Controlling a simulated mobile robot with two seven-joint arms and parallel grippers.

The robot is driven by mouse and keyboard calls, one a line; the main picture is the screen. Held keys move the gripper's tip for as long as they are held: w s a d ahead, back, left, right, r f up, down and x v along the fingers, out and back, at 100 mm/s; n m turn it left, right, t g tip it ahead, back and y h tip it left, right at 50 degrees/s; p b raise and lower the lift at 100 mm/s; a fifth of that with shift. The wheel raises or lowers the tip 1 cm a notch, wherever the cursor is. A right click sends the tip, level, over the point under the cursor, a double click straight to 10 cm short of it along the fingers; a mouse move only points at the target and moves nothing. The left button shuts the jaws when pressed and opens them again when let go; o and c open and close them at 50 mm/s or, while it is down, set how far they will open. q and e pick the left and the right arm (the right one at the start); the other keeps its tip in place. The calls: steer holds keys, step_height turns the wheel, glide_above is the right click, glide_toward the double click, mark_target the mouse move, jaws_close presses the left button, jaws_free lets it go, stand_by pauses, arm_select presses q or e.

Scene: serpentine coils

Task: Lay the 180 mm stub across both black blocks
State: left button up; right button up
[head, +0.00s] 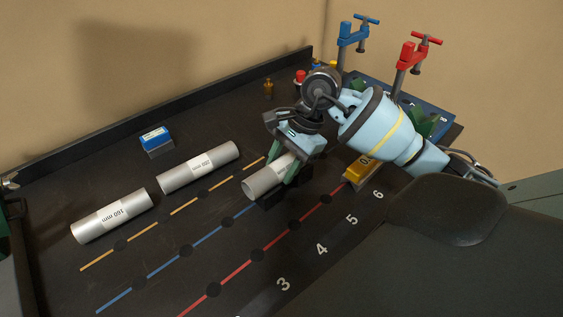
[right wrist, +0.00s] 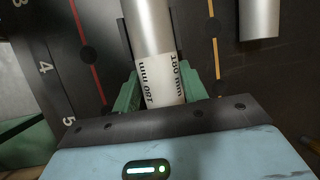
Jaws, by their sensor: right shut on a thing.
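The 180 mm stub (head: 263,184) is a grey tube with a white label. My right gripper (head: 288,168) is shut on it, with green fingers on both sides. In the right wrist view the label of the stub (right wrist: 159,80) reads 180 mm and lies between the fingers of my right gripper (right wrist: 160,92). In the head view the stub is over the board near the blue line. Dark shapes show just below it, but I cannot clearly make out the black blocks against the black board, nor whether the stub touches them.
A 160 mm tube (head: 111,216) and a 200 mm tube (head: 198,167) lie to the left. A small blue-topped block (head: 155,138) stands behind them. A yellow block (head: 358,172) is right of the gripper. Blue (head: 352,33) and red (head: 411,57) clamps stand at the back right.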

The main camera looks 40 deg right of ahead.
mark_target(284, 161)
arm_select(q)
steer(key=shift+f, duration=0.1)
arm_select(e)
steer(key=o, duration=1.3)
steer(key=shift+o, duration=0.2)
steer(key=shift+f, duration=0.1)
steer(key=v, duration=0.7)
arm_select(q)
steer(key=shift+w+d, duration=0.15)
steer(key=shift+w, duration=0.25)
arm_select(e)
steer(key=shift+d+r, duration=0.2)
steer(key=shift+r, duration=0.25)
arm_select(q)
steer(key=shift+s, duration=0.2)
arm_select(e)
steer(key=shift+s+f, duration=0.1)
steer(key=shift+s, duration=0.05)
